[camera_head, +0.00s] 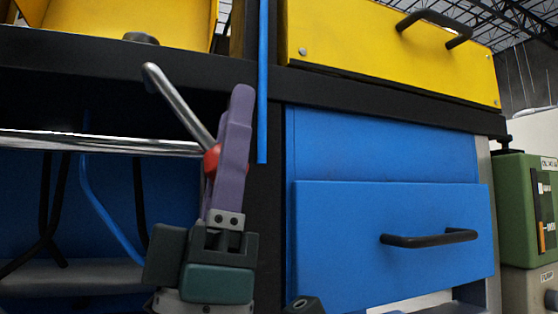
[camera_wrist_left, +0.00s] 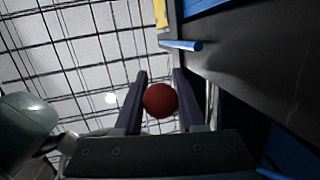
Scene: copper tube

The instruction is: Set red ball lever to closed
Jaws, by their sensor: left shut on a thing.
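The red ball (camera_head: 211,160) is at the lower right end of a silver rod (camera_head: 180,107) that slants up and to the left, in the head view. My left gripper (camera_head: 241,95) points upward, its purple fingers at the ball, partly covering it. In the left wrist view the red ball (camera_wrist_left: 160,100) sits between the two purple fingers of my left gripper (camera_wrist_left: 160,77), which is shut on it. Most of the lever's rod is hidden in the wrist view. My right gripper is not in view.
A blue drawer (camera_head: 345,240) with a black handle and a yellow drawer (camera_head: 360,45) stand right of the gripper. A blue vertical tube (camera_head: 263,85) hangs close behind the fingers. A chrome bar (camera_head: 90,142) lies left. A green machine (camera_head: 515,200) is far right.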

